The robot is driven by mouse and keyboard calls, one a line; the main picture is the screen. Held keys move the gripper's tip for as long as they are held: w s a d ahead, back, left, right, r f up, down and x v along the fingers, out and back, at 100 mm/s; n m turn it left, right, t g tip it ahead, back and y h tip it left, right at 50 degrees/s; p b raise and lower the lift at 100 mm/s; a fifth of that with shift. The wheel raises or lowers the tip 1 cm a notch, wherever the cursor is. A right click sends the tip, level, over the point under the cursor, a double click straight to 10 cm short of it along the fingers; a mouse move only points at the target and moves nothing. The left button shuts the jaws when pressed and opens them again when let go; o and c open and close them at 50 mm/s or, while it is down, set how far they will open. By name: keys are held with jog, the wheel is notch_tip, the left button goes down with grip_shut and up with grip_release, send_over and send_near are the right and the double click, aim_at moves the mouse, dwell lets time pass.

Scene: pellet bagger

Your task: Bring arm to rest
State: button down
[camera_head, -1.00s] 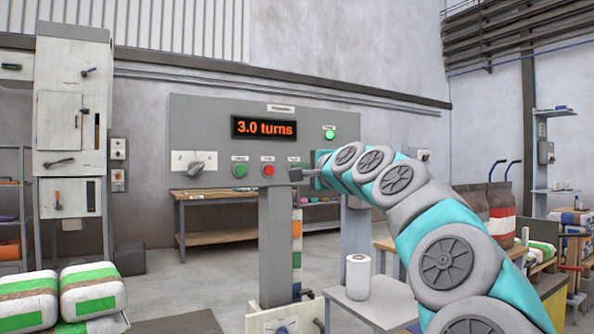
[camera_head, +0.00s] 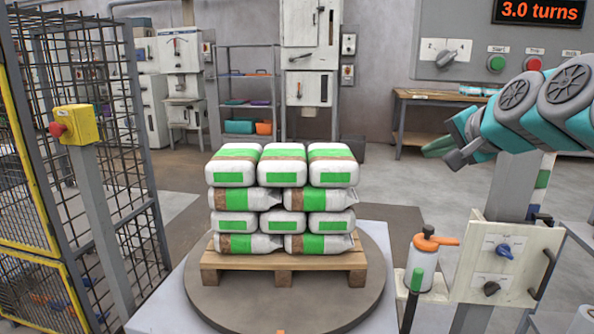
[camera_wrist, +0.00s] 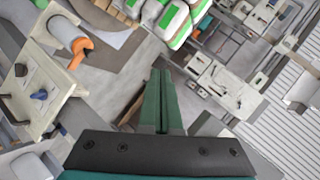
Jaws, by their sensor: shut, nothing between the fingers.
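My gripper (camera_head: 445,152) is in the right half of the head view, at the end of my teal and grey arm. It is held in the air, pointing left, below the grey control panel (camera_head: 450,30). Its fingers are shut and hold nothing. In the wrist view the two green fingers (camera_wrist: 160,100) lie together, with only floor and machines beyond them. My gripper touches nothing that I can see.
A pallet (camera_head: 285,265) stacked with white and green bags stands on a round turntable (camera_head: 215,305). A dispenser with an orange top (camera_head: 425,245) and a knob box (camera_head: 500,265) stand below my gripper. A yellow-framed cage (camera_head: 25,160) is at left.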

jog(key=s+a+f+n+g, duration=0.3)
jog(key=s+a+f, duration=0.3)
jog(key=f, duration=0.3)
jog(key=s+a+f+n+g, duration=0.3)
jog(key=s+a+f, duration=0.25)
jog(key=f, duration=0.25)
jog(key=s+f+n+g+h, duration=0.1)
jog(key=s+f+g, duration=0.3)
jog(key=s+f, duration=0.4)
jog(key=s+f+n+g+h+p, duration=0.1)
jog(key=s+f+n+g, duration=0.3)
jog(key=s, duration=1.2)
notch_tip(320, 180, down, 4)
jog(key=shift+a+f, duration=0.25)
jog(key=shift+a, duration=0.15)
jog(key=shift+a, duration=0.1)
